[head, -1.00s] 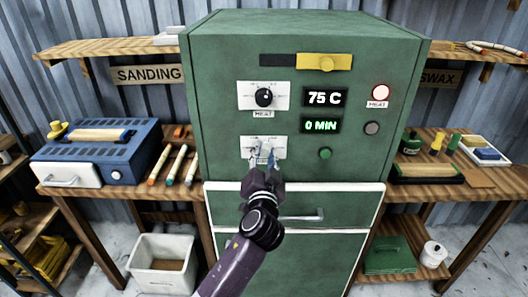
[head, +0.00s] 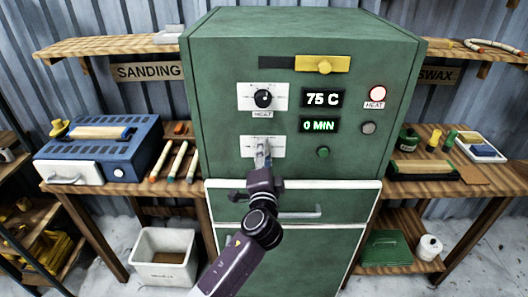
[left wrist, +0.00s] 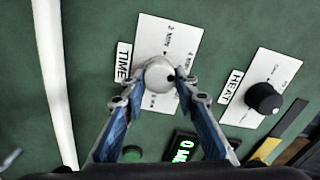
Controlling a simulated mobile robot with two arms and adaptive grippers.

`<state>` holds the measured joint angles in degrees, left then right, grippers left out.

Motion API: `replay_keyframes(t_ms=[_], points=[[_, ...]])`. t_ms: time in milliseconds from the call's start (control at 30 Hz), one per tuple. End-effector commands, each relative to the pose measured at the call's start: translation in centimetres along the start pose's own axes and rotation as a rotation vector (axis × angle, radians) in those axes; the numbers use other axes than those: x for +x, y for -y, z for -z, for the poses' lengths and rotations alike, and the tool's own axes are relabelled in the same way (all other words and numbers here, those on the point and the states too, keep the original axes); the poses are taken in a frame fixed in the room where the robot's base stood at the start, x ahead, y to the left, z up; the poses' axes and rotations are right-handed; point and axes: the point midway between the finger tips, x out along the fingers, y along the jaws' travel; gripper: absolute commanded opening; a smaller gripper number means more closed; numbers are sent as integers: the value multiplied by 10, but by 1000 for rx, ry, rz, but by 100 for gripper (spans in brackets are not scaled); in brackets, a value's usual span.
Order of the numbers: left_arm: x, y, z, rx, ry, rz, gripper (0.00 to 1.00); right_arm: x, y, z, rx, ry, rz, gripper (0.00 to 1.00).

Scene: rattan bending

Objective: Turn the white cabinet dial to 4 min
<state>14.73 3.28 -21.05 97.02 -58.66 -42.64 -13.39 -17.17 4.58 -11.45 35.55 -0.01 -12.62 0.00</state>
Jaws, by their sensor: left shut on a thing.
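The white dial (left wrist: 158,75) sits on a white plate labelled TIME in the left wrist view. A black mark shows on its right side. The plate (head: 247,146) also shows in the head view, low on the front of the green cabinet (head: 222,100). My left gripper (head: 262,146) is shut on the dial, with one finger on each side of it. The time display (head: 319,124) reads 0 MIN. My right gripper is not in view.
Above the plate are a black HEAT dial (head: 263,98), a display (head: 322,97) reading 75 C and a yellow slider (head: 323,64). A green button (head: 323,152) lies right of the time plate. A drawer handle (head: 300,212) is below. Shelves flank the cabinet.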

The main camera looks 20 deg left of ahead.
Motion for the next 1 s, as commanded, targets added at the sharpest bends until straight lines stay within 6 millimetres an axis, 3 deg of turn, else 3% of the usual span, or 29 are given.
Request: replay_keyframes(t_ms=[500,533,667,1000], points=[[0,-1,0,21,-1,-1,4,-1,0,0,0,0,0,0],[0,-1,0,21,-1,-1,29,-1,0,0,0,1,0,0],[0,-1,0,20,-1,-1,43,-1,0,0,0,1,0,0],[-2,-1,0,20,-1,-1,45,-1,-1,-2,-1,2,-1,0]])
